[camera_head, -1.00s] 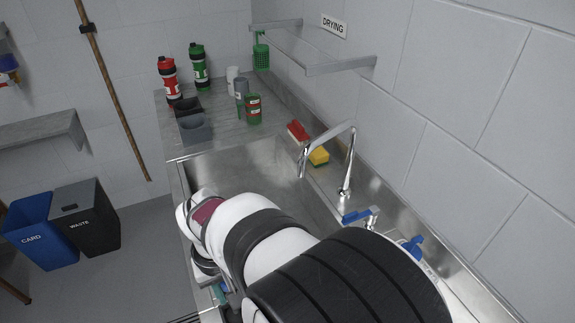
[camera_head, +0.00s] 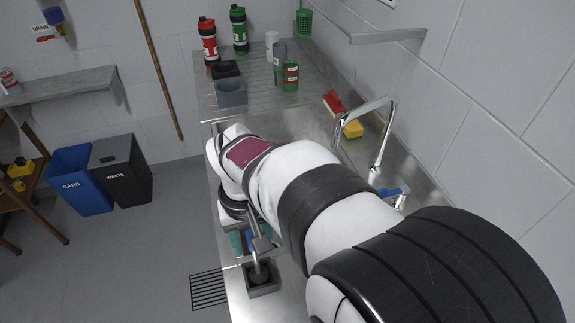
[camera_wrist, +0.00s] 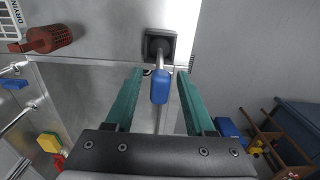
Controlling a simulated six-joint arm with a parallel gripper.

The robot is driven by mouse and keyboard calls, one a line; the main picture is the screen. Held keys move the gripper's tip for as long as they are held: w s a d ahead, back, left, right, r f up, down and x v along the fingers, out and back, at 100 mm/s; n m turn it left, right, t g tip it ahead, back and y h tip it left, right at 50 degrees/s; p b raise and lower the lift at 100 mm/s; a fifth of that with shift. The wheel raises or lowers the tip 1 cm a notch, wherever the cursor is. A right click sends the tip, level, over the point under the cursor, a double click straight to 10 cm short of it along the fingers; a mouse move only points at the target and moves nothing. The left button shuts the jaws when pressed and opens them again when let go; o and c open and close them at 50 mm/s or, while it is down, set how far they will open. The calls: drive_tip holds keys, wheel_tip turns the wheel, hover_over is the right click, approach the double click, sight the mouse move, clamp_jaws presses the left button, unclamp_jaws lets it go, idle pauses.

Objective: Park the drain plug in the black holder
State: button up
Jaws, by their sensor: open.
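The black holder (camera_wrist: 174,50) is a small square block at the top middle of the wrist view. The drain plug has a blue handle (camera_wrist: 160,88) on a thin metal stem. The stem runs down to the holder's dark middle, and the plug's lower end appears to sit in it. My gripper (camera_wrist: 160,72) has teal fingers spread apart, one on each side of the blue handle, with visible gaps. In the head view the holder (camera_head: 264,291) stands on the sink's near-left edge, with the dark plug end in it. My arm hides most of the gripper there.
The sink's tap (camera_head: 383,135) curves up at the right, by a yellow sponge (camera_head: 353,130). Grey and black caddies (camera_head: 231,94) and bottles stand at the back. Blue and black bins (camera_head: 121,168) stand on the floor to the left.

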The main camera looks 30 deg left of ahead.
wheel_tip(320, 180, up, 8)
drive_tip(key=shift+f, duration=0.15)
drive_tip(key=s+d+m+y, duration=0.15)
drive_tip(key=d+m, duration=0.75)
drive_tip(key=d, duration=1.3)
drive_tip(key=s+d+f+m, duration=0.3)
drive_tip(key=s+d+m, duration=0.2)
drive_tip(key=s, duration=0.2)
drive_tip(key=shift+s+d+f+m, duration=0.15)
drive_tip(key=shift+s+d+m, duration=0.15)
